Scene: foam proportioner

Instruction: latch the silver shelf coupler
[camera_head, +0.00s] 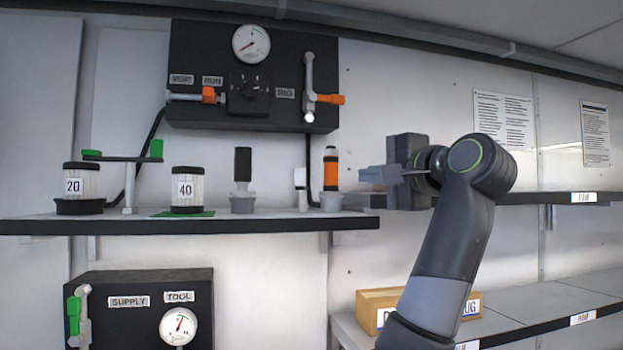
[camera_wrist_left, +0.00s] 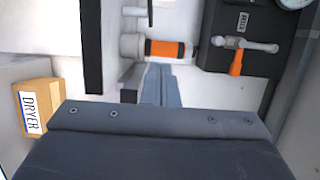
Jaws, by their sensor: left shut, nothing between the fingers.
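On the upper shelf (camera_head: 262,226), an upright black-and-orange cylinder (camera_head: 331,170) stands in a grey cup (camera_head: 331,201), with a small pale silver fitting (camera_head: 300,188) just left of it. Left of these, a black-handled piece (camera_head: 243,163) stands in a silver-grey socket (camera_head: 243,203). I cannot tell which is the silver shelf coupler, or its latch state. My left gripper (camera_head: 366,178) is shut and empty, just right of the orange-banded cylinder and apart from it. In the left wrist view the shut fingers (camera_wrist_left: 160,86) point toward the orange-banded cylinder (camera_wrist_left: 167,49). My right gripper is not in view.
A black wall panel (camera_head: 230,60) with a gauge and orange-handled valves hangs above. Jars marked 20 (camera_head: 81,182) and 40 (camera_head: 187,188) and a green-tipped lever (camera_head: 122,157) stand left.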

